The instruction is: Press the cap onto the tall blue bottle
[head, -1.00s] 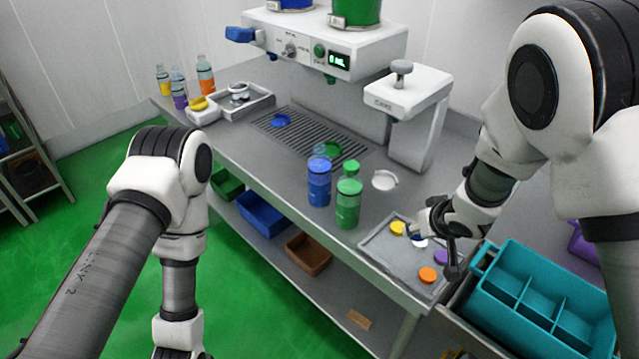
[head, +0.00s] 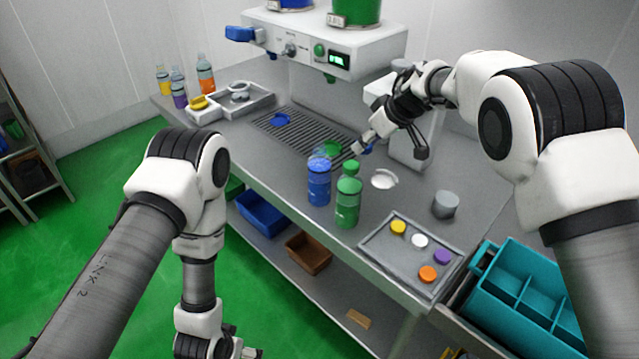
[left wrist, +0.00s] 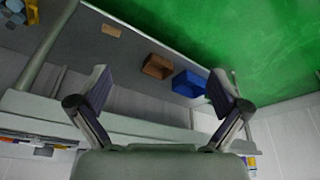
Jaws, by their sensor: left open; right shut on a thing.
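The tall blue bottle (head: 319,188) stands upright on the counter, with a clear, pale blue part (head: 319,154) at its top. My right gripper (head: 364,147) is above the counter, to the right of the bottle's top and apart from it. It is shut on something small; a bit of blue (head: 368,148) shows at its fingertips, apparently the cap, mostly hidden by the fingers. My left gripper (left wrist: 160,95) is open and empty; it hangs low in front of the counter, at the bottom edge of the head view.
A tall green bottle (head: 347,208) stands close to the right of the blue one. A tray (head: 385,262) holds several coloured caps. A teal crate (head: 483,290) is at the right.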

